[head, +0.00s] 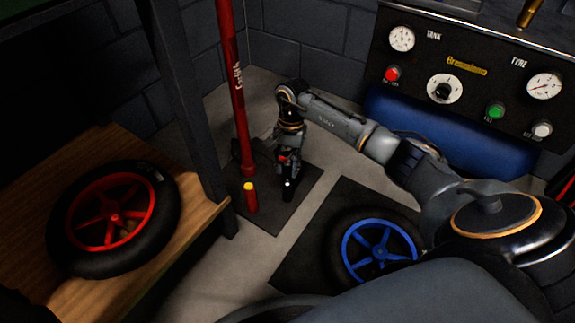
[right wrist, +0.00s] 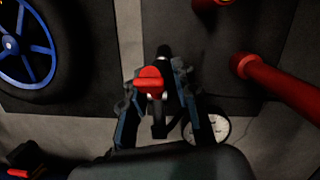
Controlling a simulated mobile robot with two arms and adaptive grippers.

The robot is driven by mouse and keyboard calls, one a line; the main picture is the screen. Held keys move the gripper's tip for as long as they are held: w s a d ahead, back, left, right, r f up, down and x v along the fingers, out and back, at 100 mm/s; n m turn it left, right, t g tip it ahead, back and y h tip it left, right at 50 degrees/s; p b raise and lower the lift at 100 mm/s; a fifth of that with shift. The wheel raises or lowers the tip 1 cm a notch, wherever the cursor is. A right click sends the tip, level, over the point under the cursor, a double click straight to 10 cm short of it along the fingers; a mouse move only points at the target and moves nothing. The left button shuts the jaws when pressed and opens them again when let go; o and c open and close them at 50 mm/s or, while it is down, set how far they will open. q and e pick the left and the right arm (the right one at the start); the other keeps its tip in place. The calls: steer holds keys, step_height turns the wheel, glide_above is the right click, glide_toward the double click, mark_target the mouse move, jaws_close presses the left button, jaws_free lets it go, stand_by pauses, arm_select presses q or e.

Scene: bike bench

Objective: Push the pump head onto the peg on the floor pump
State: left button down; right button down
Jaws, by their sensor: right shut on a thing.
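The red floor pump (head: 235,100) stands upright on a dark mat. Its peg (head: 250,196), a short red post with a yellow top, rises from the mat in front of the pump's foot. My right gripper (head: 288,184) is just right of the peg, apart from it in the head view. It is shut on the pump head, a dark piece with a red lever (right wrist: 149,80) that shows between the fingers in the right wrist view. The pump barrel (right wrist: 285,86) runs along the right of that view. My left gripper is not in view.
A red-rimmed wheel (head: 108,222) lies on the wooden bench (head: 205,205) at left, beside a dark post (head: 180,90). A blue-rimmed wheel (head: 378,250) lies on a mat at right. A blue tank (head: 450,130) and gauge panel (head: 470,75) stand behind my right arm.

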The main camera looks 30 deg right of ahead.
steer(key=shift+f+b, duration=1.2)
steer(key=shift+f, duration=0.35)
stand_by(0.4)
steer(key=c, duration=0.9)
jaws_free()
steer(key=shift+c, duration=0.2)
step_height(320, 180, up, 12)
steer(key=w+d, duration=0.1)
steer(key=shift+w+d, duration=0.2)
steer(key=shift+d, duration=0.15)
steer(key=shift+s+f, duration=0.1)
steer(key=shift+f, duration=0.05)
